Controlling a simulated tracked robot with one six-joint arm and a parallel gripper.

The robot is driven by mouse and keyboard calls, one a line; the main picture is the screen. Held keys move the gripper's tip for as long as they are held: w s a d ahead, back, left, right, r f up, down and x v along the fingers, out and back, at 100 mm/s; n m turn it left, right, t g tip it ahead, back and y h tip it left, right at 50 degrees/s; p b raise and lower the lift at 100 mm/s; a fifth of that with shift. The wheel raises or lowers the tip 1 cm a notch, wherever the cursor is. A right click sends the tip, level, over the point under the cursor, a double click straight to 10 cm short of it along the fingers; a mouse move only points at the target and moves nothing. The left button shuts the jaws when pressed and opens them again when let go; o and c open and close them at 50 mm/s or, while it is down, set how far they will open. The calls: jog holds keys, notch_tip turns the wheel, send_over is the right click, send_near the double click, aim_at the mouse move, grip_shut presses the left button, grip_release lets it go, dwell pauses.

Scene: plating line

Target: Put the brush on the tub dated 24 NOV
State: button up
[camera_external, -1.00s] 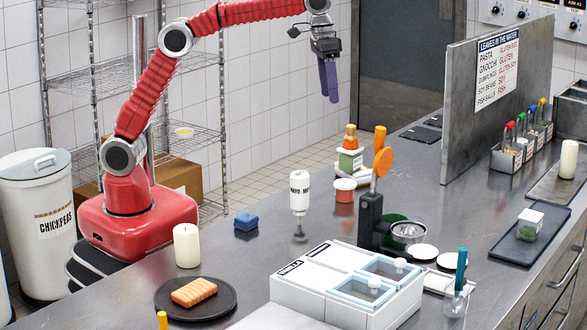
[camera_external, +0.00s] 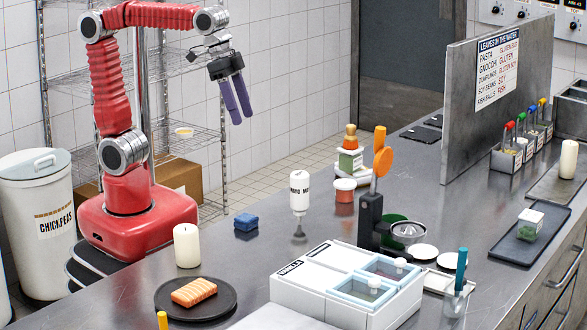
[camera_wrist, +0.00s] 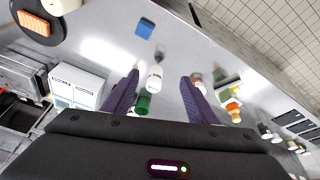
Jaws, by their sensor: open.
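My gripper (camera_external: 242,118) is open and empty, high in the air left of the counter's middle. Its two purple fingers also show apart in the wrist view (camera_wrist: 160,76). No date reading 24 NOV is legible. Small tubs in view are a white-lidded one (camera_external: 530,225) on a dark tray at the right and a reddish one with a white rim (camera_external: 345,190) behind the bottle. I cannot identify the brush for certain; a teal handle (camera_external: 461,265) stands in a clear cup at the front right.
A white bottle (camera_external: 300,190), a blue sponge (camera_external: 246,222), a candle (camera_external: 187,246) and a black plate (camera_external: 222,312) with salmon stand on the counter. A black press (camera_external: 369,220) and a white bin unit (camera_external: 308,283) stand mid-counter. An upright metal panel (camera_external: 459,120) stands behind.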

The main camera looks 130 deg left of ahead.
jog(key=s+d+f+m+t, duration=0.1)
jog(key=s+d+f+m, duration=0.3)
jog(key=s+d+f, duration=0.5)
jog(key=s+f, duration=0.2)
jog(key=s, duration=0.1)
jog(key=shift+s+f+t+h, duration=0.3)
jog(key=shift+f+t+h, duration=0.05)
jog(key=shift+t+h, duration=0.05)
